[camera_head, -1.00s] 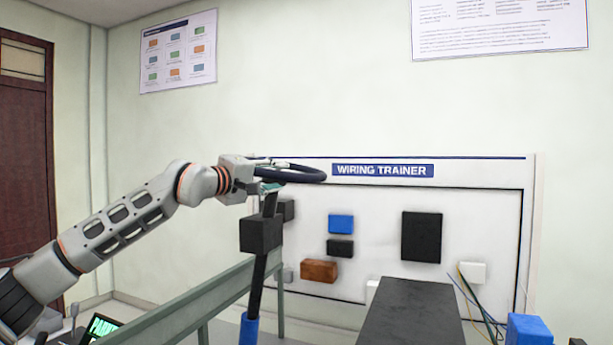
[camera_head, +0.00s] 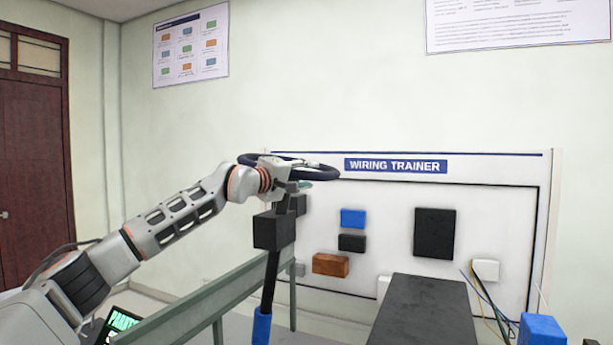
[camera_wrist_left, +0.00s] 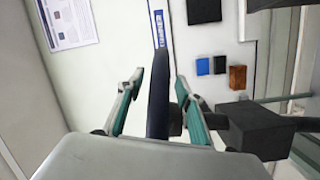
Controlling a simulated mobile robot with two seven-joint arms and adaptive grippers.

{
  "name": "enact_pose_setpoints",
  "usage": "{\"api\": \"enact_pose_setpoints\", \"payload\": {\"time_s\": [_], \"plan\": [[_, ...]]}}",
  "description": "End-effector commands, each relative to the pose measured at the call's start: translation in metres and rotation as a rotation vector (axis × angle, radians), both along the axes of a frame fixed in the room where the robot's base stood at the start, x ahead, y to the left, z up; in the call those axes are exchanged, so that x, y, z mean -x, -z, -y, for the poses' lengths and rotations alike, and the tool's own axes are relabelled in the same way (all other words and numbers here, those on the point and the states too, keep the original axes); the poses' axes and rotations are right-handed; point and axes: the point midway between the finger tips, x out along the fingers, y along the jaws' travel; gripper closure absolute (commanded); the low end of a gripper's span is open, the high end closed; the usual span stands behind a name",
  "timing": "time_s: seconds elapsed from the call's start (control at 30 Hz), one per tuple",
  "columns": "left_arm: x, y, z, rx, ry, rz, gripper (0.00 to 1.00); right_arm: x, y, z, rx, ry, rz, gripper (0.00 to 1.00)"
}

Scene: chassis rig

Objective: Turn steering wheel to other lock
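The steering wheel (camera_head: 325,173) is a dark ring, seen nearly edge-on, on top of a thin black column (camera_head: 271,280) with a black box (camera_head: 274,230) on it. My left gripper (camera_head: 304,178) is at the wheel, with its wrist across the near side of the ring. In the left wrist view, the dark wheel rim (camera_wrist_left: 158,95) runs between the two teal-edged fingers of the left gripper (camera_wrist_left: 158,85). Gaps show on both sides of the rim, so the fingers are open around it. My right gripper is not in view.
A wiring trainer board (camera_head: 490,210) with several blocks stands behind the wheel. A grey-green rail (camera_head: 220,295) runs below my left arm. A dark slab (camera_head: 425,310) and a blue block (camera_head: 541,330) are at the lower right.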

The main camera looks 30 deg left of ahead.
Motion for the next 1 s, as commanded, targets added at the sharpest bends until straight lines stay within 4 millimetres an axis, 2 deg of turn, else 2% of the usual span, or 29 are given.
{"api": "enact_pose_setpoints", "payload": {"time_s": [0.03, 0.07, 0.17, 0.2, 1.0], "plan": [[0.0001, 0.0002, 0.0, 0.0, 0.0, 0.0, 0.64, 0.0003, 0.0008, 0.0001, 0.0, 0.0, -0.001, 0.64], [0.0001, 0.0002, 0.0, 0.0, 0.0, 0.0, 0.69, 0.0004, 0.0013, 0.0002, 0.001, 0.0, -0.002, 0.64], [0.0001, 0.0002, 0.0001, 0.0, 0.0, 0.0, 0.95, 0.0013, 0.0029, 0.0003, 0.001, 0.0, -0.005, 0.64], [0.0001, 0.0002, 0.0001, -0.001, 0.0, 0.0, 1.0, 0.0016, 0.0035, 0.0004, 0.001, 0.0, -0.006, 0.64], [0.0001, 0.0009, -0.0002, -0.005, -0.001, -0.001, 1.0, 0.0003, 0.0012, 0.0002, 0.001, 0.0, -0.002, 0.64]]}}
